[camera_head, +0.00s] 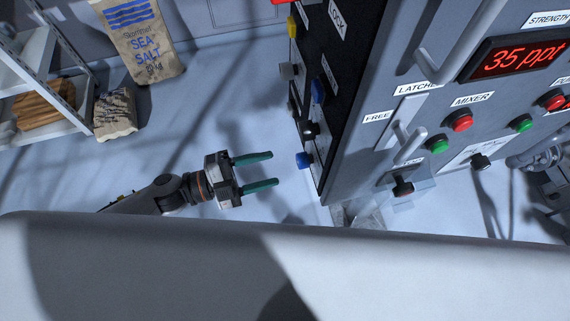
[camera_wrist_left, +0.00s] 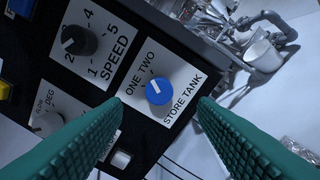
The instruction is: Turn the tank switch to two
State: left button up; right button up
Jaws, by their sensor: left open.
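The tank switch is a blue round knob (camera_wrist_left: 158,91) on a white plate marked ONE, TWO and STORE TANK, on a black panel. Its white mark points to the upper left, toward the side with the words; I cannot tell which word it meets. It also shows in the head view as the lowest blue knob (camera_head: 304,160) on the dark panel side. My left gripper (camera_head: 273,169) is open and empty, with green fingers pointing at the panel a short gap from the knob. In the left wrist view the knob appears between the fingertips (camera_wrist_left: 160,100). My right gripper is not visible.
A black SPEED knob (camera_wrist_left: 79,40) sits beside the switch, with a DEG dial (camera_wrist_left: 46,123) and a white button (camera_wrist_left: 121,158) near it. The cabinet front (camera_head: 385,150) has red and green buttons and a handle. Salt bags (camera_head: 140,40) stand far left. Open floor lies between.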

pick_arm(q)
jog(key=shift+b+v, duration=0.55)
jog(key=shift+v, duration=2.05)
